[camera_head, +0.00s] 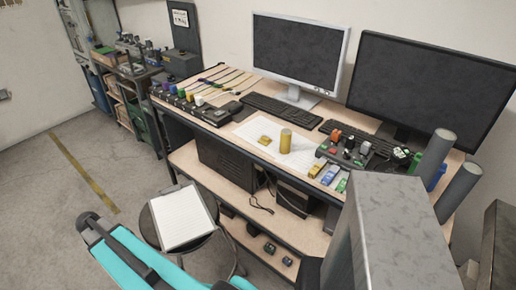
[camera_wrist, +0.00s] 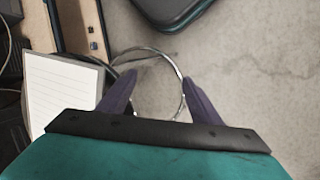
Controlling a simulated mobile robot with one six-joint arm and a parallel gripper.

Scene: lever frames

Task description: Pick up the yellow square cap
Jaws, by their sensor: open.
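A small flat yellow square piece (camera_head: 265,140), which looks like the yellow square cap, lies on a white sheet on the desk in the head view. It is just left of an upright yellow cylinder (camera_head: 285,141). My gripper (camera_wrist: 158,84) shows in the wrist view with its two purple fingers apart and nothing between them. It points down over the floor and a stool's metal ring, away from the desk top. The cap is not in the wrist view.
Keyboards, two monitors (camera_head: 296,50) and a dark button box (camera_head: 345,148) surround the sheet on the desk (camera_head: 232,130). Several coloured pieces line the desk's left front edge. A stool (camera_head: 190,238) with a paper pad (camera_head: 183,216) stands before the desk.

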